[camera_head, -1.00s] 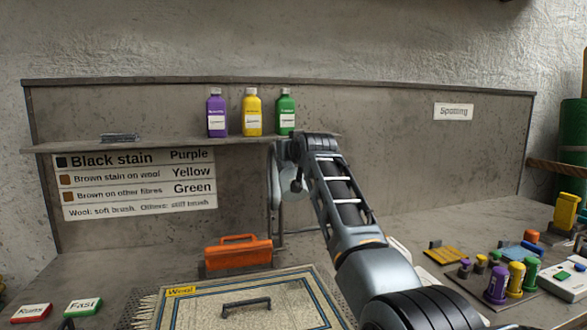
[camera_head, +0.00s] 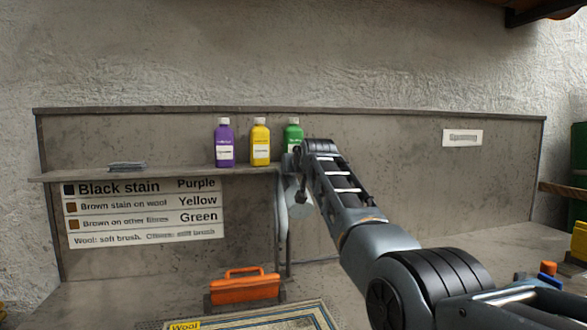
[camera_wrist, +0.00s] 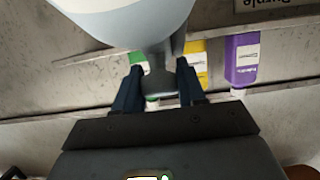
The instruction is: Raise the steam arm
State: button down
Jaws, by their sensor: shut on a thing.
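The steam arm (camera_head: 282,236) is a grey upright pipe in front of the back panel, right of the shelf's printed list. A pale blue-grey rounded head at its upper end fills the top of the wrist view (camera_wrist: 125,22). My gripper (camera_wrist: 158,84) is shut on a narrow grey stem under this head, one dark finger on each side. In the head view my wrist hides most of the grip, and the pale head shows just below it.
Purple (camera_head: 224,143), yellow (camera_head: 260,142) and green (camera_head: 293,135) bottles stand on the shelf (camera_head: 190,170) close behind my wrist, which partly covers the green one. The wall above is clear.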

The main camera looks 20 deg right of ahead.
jog(key=c, duration=1.1)
grip_release()
jog(key=shift+r, duration=0.8)
jog(key=shift+o, duration=0.8)
jog(key=shift+w+f, duration=0.15)
jog(key=shift+w, duration=0.05)
jog(key=o, duration=0.3)
jog(key=shift+f, duration=0.25)
jog(key=shift+s+f, duration=0.1)
jog(key=shift+s, duration=0.05)
jog(key=shift+s, duration=0.5)
jog(key=shift+b+v, duration=1.05)
jog(key=shift+v, duration=2.35)
